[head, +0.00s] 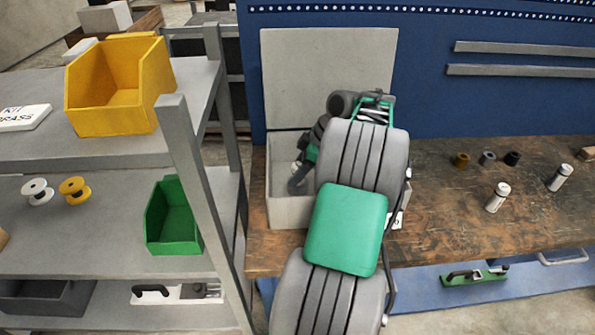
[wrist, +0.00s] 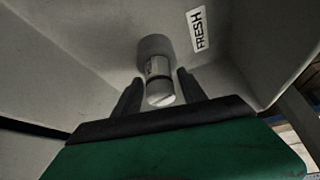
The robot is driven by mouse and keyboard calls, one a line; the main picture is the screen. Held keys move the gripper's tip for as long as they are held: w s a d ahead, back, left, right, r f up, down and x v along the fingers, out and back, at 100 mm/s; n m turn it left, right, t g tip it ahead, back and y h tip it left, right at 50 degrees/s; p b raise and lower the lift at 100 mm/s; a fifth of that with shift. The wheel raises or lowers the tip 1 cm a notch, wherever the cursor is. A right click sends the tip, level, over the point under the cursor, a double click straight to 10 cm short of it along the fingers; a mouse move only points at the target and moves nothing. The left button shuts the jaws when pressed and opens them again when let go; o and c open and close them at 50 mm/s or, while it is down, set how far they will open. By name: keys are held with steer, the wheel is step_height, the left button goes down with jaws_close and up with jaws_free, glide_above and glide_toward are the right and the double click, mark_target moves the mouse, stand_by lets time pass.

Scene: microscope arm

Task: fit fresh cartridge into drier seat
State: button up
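In the wrist view, a pale cylindrical cartridge (wrist: 160,91) lies between the two dark fingers of my gripper (wrist: 159,76). A narrow gap shows on each side, so the fingers look open around it. The cartridge's far end meets a wider grey round piece (wrist: 155,47); I cannot tell whether this is a seat or part of the cartridge. A FRESH label (wrist: 198,30) is on the pale wall beside it. In the head view, my gripper reaches into a grey box (head: 290,213) on the bench; my arm hides most of the inside. The drier seat is not clearly identifiable.
A shelf rack with a yellow bin (head: 110,100) and a green bin (head: 170,220) stands at left.

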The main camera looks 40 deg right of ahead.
steer(key=shift+o, duration=0.2)
steer(key=shift+r, duration=0.3)
steer(key=p+v, duration=0.3)
steer(key=v, duration=0.8)
steer(key=shift+s+r, duration=0.15)
steer(key=shift+r, duration=0.15)
steer(key=shift+d, duration=0.1)
